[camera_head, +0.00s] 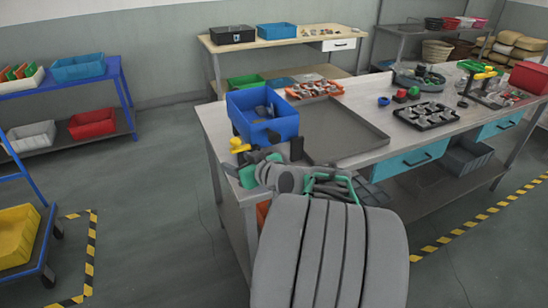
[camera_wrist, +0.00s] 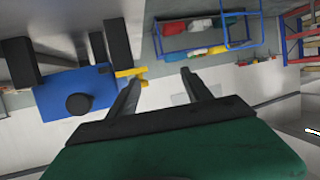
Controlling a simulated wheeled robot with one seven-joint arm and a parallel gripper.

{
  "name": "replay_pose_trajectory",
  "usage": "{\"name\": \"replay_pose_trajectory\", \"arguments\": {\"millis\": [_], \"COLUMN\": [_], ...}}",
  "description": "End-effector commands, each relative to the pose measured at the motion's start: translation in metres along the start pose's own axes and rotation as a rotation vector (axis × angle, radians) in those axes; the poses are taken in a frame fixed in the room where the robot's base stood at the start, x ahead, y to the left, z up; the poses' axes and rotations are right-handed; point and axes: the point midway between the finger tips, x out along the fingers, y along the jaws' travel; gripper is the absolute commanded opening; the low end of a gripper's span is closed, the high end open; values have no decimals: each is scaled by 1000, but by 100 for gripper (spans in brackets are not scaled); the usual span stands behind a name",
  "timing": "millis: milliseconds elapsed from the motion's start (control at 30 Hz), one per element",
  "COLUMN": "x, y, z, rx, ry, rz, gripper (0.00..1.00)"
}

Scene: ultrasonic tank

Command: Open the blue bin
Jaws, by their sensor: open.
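A blue bin (camera_head: 262,118) stands at the near left corner of the metal workbench. Its top is open and grey pieces lie inside. A yellow part (camera_head: 238,145) sticks out low at its near left corner. In the wrist view, a blue body (camera_wrist: 60,100) with a black round knob and a yellow part (camera_wrist: 130,73) is at the left, probably the same bin. My gripper (camera_wrist: 162,76) is open and empty. The yellow part appears beside its left fingertip; I cannot tell if they touch. In the head view my arm hides the fingers.
A grey tray (camera_head: 340,130) lies right of the bin on the workbench (camera_head: 385,152). Other blue bins stand on the back table (camera_head: 277,31) and the left shelf (camera_head: 78,68). A blue drawer (camera_head: 410,160) is under the bench top.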

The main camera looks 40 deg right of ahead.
Motion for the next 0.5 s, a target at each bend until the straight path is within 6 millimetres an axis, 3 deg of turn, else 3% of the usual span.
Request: {"name": "replay_pose_trajectory", "arguments": {"millis": [33,100,200,333,500], "x": [-3,-20,-41,-43,-15], "y": [40,81,117,130,137], "z": [19,18,16,7,-5], "rx": [26,42,54,56,56], "ry": [89,207,309,345,342], "rz": [70,152,235,261,259], "gripper": [58,58,58,58,58]}}
